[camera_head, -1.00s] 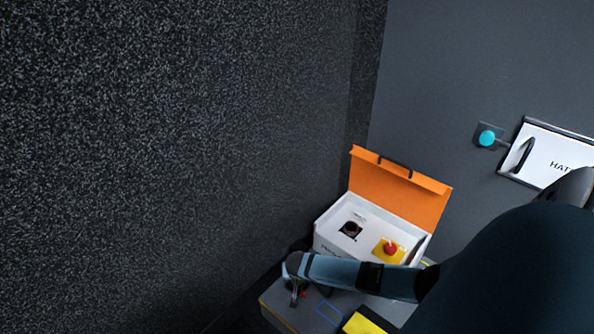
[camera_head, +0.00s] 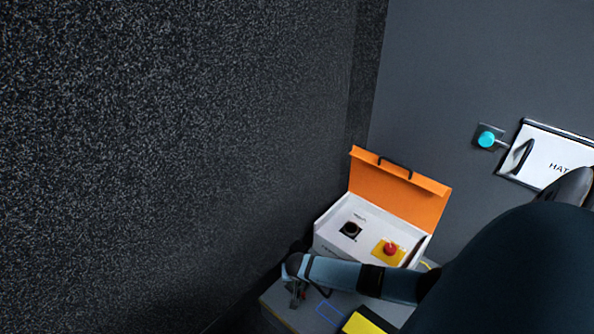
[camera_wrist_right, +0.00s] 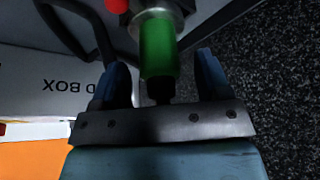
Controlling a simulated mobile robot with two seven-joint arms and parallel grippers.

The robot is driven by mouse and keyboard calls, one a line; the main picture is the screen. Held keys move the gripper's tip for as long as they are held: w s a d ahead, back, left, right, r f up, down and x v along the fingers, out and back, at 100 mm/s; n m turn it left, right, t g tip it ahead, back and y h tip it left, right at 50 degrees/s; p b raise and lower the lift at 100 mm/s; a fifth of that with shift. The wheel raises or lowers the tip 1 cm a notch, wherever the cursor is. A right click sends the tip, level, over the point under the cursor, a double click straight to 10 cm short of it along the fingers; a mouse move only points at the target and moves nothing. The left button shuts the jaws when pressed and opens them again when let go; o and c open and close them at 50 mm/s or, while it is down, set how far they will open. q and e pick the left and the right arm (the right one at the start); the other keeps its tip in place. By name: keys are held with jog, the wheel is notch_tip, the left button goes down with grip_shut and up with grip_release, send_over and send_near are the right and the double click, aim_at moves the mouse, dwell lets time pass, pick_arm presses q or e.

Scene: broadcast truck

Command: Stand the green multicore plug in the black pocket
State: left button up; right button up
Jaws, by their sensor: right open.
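The green multicore plug (camera_wrist_right: 158,48) shows in the right wrist view, with a metal collar at its upper end and a dark stub at its lower end. My right gripper (camera_wrist_right: 161,62) is open, with its two blue fingers on either side of the green body and gaps visible on both sides. In the head view my right gripper (camera_head: 295,292) points down at the front left of the box; the plug cannot be made out there. The black pocket (camera_head: 351,230) is a dark square with a round opening inside the white box (camera_head: 330,246). My left gripper is not in view.
The box has an open orange lid (camera_head: 398,190) and a red button on a yellow plate (camera_head: 389,251). A blue outline (camera_head: 329,313) and a yellow patch (camera_head: 361,324) lie on the grey surface in front. A dark speckled wall rises close on the left.

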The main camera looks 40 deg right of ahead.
pick_arm(q)
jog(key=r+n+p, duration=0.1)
jog(key=p, duration=0.1)
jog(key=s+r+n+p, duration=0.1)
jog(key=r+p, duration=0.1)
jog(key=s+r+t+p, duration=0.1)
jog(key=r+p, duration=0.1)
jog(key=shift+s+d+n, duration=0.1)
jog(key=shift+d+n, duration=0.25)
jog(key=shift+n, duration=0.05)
pick_arm(e)
jog(key=v, duration=1.2)
jog(key=shift+r, duration=0.3)
